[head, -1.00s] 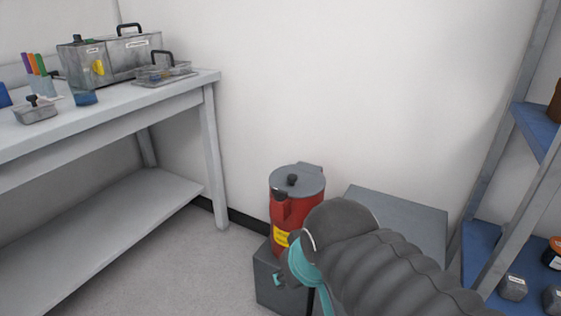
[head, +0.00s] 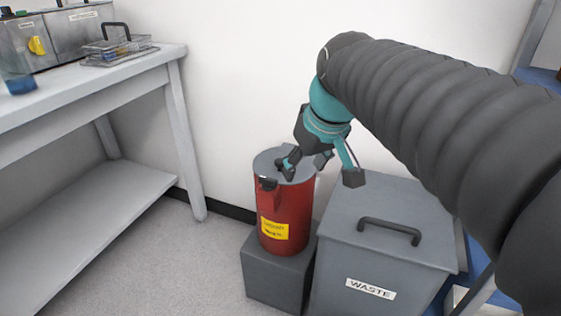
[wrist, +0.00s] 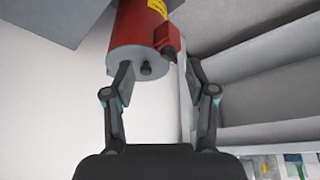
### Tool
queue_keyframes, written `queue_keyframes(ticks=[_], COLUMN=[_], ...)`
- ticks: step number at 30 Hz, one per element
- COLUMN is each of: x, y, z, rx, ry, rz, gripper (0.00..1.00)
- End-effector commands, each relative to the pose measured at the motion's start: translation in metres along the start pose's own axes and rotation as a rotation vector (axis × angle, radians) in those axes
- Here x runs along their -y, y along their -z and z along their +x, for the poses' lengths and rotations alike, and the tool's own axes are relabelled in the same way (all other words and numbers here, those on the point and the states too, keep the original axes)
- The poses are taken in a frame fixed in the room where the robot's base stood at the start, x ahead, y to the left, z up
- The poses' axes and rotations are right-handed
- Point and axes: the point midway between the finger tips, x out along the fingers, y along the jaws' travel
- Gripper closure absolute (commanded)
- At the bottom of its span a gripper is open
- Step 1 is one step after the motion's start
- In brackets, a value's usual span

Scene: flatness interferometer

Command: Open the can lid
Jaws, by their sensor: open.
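A red can (head: 287,217) with a yellow label stands upright on a grey block. Its flat grey lid (head: 267,161) lies shut on top, with a dark knob partly hidden by my gripper in the head view. In the wrist view the lid (wrist: 128,59) faces the camera, and its dark knob (wrist: 147,70) shows between the finger lines, nearer the left finger. My gripper (head: 307,168) is open and empty over the can's top; it also shows in the wrist view (wrist: 158,72). The left finger tip overlaps the lid in that view; I cannot tell whether it touches.
A grey bin marked WASTE (head: 345,262), with a black handle, stands right of the can. The grey block (head: 270,277) is under the can. A workbench (head: 100,100) with metal boxes is at left; a shelf edge is at far right. Floor between is clear.

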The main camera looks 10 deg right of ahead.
Motion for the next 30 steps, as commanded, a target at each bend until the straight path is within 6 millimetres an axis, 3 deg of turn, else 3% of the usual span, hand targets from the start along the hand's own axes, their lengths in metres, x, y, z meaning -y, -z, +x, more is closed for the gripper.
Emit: queue_keyframes(ticks=[6, 12, 20, 30], x=[-0.033, -0.054, -0.061, -0.053], y=[0.072, 0.112, 0.127, 0.124], z=[0.021, 0.033, 0.043, 0.097], rx=[0.023, 0.023, 0.019, 0.022], ry=[0.070, 0.119, 0.141, 0.141], rz=[-0.138, -0.241, -0.285, -0.284], gripper=[0.44, 0.44, 0.44, 0.44])
